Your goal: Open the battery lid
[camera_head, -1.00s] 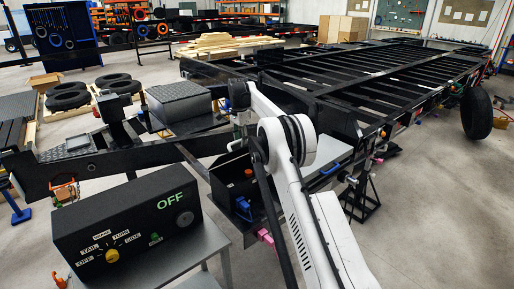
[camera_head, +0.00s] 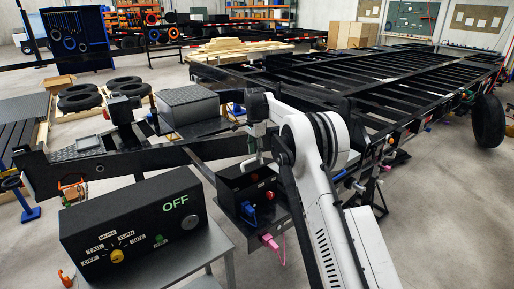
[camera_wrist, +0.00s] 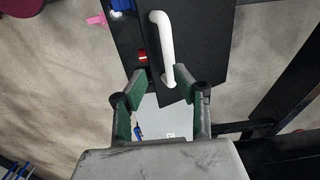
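The black battery box (camera_head: 232,184) stands on the trailer frame, with a red button and a blue connector on its front. In the wrist view its dark lid (camera_wrist: 208,45) carries a white bar handle (camera_wrist: 164,42). My gripper (camera_head: 256,150) is above the box, partly hidden by my white arm in the head view. In the wrist view my gripper (camera_wrist: 160,80) is open, its green-sided fingers on either side of the handle's near end. I cannot tell whether they touch it. The lid looks closed.
A black control panel (camera_head: 130,228) reading OFF stands on a grey table at the front left. A grey box (camera_head: 188,105) sits on the trailer tongue. A pink plug (camera_head: 268,241) hangs by the battery box. Black trailer beams (camera_wrist: 285,95) lie right of the lid.

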